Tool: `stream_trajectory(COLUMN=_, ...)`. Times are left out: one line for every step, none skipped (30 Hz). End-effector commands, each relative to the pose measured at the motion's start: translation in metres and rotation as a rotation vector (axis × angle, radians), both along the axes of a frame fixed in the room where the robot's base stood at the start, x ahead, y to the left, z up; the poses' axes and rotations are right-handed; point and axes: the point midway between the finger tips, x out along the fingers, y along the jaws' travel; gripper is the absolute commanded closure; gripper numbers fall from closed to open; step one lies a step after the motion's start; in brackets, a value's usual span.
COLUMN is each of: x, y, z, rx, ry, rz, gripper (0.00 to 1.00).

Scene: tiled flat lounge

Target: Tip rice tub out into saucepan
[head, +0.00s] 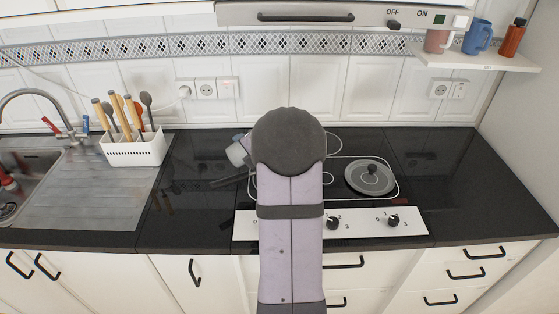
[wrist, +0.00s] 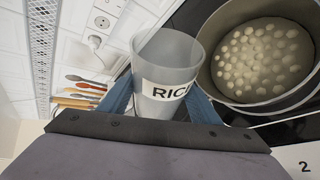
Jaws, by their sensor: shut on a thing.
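The rice tub (wrist: 168,72) is a grey, cup-shaped container with a white label reading "RIC", its last part cut off by a finger. My gripper (wrist: 160,92) is shut on it, with a blue finger on each side. In the wrist view the tub leans slightly and its mouth faces up the picture. The saucepan (wrist: 209,78) is right beside it in that view and holds pale round lumps in beige liquid. I cannot tell what is inside the tub.
A white utensil holder (head: 133,150) stands by the sink (head: 20,180). A shelf (head: 475,61) holds mugs and a bottle. The right counter (head: 450,165) is clear.

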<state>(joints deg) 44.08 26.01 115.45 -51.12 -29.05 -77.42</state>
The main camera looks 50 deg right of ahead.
Motion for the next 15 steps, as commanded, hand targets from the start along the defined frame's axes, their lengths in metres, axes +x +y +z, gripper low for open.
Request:
stream_trajectory(x=0.0011, y=0.0004, z=-0.0025, rx=-0.029, ry=0.009, rz=0.002, gripper=0.70)
stream_trajectory(x=0.0010, y=0.0005, z=-0.0016, rx=-0.043, ry=0.016, rz=0.002, gripper=0.70)
stream_trajectory(x=0.0012, y=0.0006, z=-0.0016, rx=-0.062, ry=0.027, rz=0.002, gripper=0.70)
stream_trajectory(x=0.0013, y=0.0006, z=-0.0013, rx=-0.076, ry=0.035, rz=0.003, gripper=0.70)
stream_trajectory(x=0.0014, y=0.0007, z=-0.0005, rx=-0.090, ry=0.042, rz=0.003, gripper=0.70)
stream_trajectory(x=0.0009, y=0.0006, z=-0.0004, rx=-0.107, ry=0.053, rz=0.002, gripper=0.70)
stream_trajectory(x=0.0009, y=0.0004, z=0.0003, rx=-0.121, ry=0.060, rz=0.002, gripper=0.70)
stream_trajectory(x=0.0008, y=0.0001, z=0.0005, rx=-0.135, ry=0.068, rz=0.002, gripper=0.70)
stream_trajectory(x=0.0007, y=0.0000, z=0.0006, rx=-0.153, ry=0.079, rz=0.002, gripper=0.70)
stream_trajectory(x=0.0008, y=0.0001, z=0.0014, rx=-0.167, ry=0.085, rz=0.002, gripper=0.70)
stream_trajectory(x=0.0004, y=-0.0001, z=0.0017, rx=-0.179, ry=0.094, rz=0.001, gripper=0.70)
stream_trajectory(x=0.0004, y=-0.0005, z=0.0019, rx=-0.197, ry=0.104, rz=0.002, gripper=0.70)
stream_trajectory(x=0.0003, y=-0.0008, z=0.0025, rx=-0.212, ry=0.111, rz=0.002, gripper=0.70)
stream_trajectory(x=0.0003, y=-0.0009, z=0.0031, rx=-0.226, ry=0.118, rz=0.002, gripper=0.70)
stream_trajectory(x=0.0002, y=-0.0009, z=0.0037, rx=-0.243, ry=0.128, rz=0.003, gripper=0.70)
